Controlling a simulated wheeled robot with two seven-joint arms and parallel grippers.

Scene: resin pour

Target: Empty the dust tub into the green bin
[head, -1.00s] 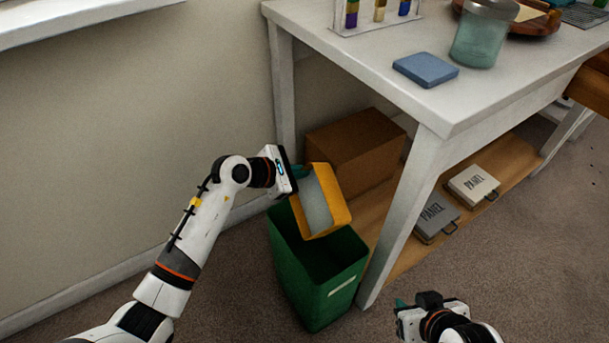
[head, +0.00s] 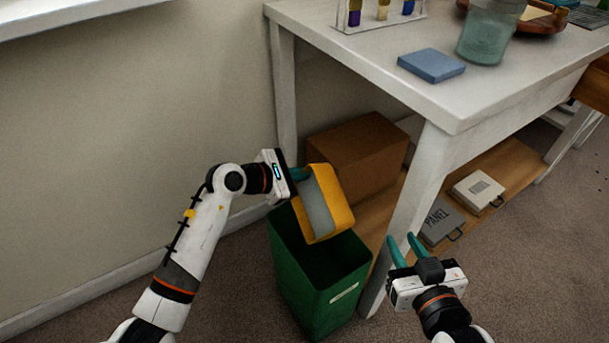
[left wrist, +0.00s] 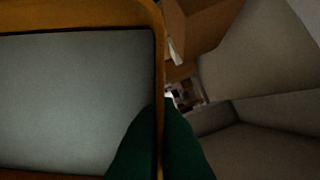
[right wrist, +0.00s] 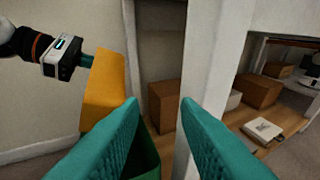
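The yellow dust tub (head: 336,201) is tilted over the green bin (head: 318,275), its open side facing my head camera. Grey dust (head: 317,208) still shows inside it. My left gripper (head: 300,175) is shut on the tub's upper left wall. In the left wrist view the tub's rim (left wrist: 158,70) and grey contents fill the left side, with the teal fingers below. The bin stands on the floor, and its visible inside is dark. My right gripper (head: 404,250) is open and empty, right of the bin. The tub also shows in the right wrist view (right wrist: 104,88).
A white table (head: 455,105) stands right of the bin, its front leg (head: 420,185) close to my right gripper. A cardboard box (head: 358,155) and panel cases (head: 440,222) sit on its lower shelf. A blue block (head: 431,66) and a glass jar (head: 490,38) stand on top.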

